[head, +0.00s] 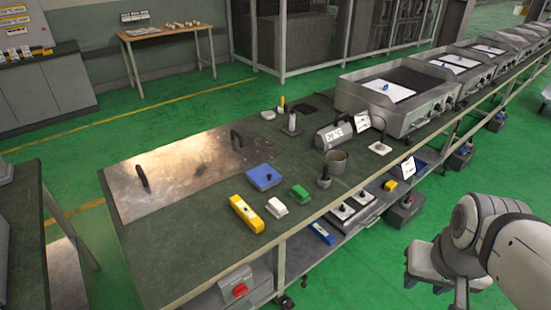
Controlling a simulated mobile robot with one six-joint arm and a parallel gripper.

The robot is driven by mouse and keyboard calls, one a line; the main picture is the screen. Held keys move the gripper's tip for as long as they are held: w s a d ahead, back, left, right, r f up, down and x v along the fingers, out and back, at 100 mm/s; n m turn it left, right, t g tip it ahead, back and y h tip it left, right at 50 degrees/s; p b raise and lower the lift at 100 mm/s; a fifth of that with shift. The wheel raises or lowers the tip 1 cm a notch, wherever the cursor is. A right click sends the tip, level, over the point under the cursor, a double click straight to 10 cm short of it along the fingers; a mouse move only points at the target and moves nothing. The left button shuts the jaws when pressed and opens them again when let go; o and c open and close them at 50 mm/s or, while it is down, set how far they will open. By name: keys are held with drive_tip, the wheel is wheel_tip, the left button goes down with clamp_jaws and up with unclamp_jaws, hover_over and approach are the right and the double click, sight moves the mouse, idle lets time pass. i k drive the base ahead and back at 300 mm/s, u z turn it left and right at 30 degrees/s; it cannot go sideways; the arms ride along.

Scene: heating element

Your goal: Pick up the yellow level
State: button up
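The yellow level (246,213) lies flat near the front edge of the dark green workbench (190,245), left of a white block-shaped item. Its whole top side shows and nothing covers it. My gripper (436,283) is at the lower right, off the bench's front side and well to the right of the level. It is not touching the level. The picture is too small to tell whether its fingers are open or shut.
Right of the level are a white item (276,208), a green item (300,194) and a blue box (263,177). A metal plate (190,170) with two dark handles lies behind. A cup (336,161) stands farther right. A lower shelf holds a blue item (321,233).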

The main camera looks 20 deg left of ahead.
sight(239, 205)
drive_tip(key=u, duration=0.7)
drive_tip(key=i, duration=1.25)
drive_tip(key=u, duration=0.65)
drive_tip(key=k, duration=0.8)
drive_tip(key=u, duration=0.2)
drive_tip(key=i, duration=0.85)
drive_tip(key=z, duration=0.05)
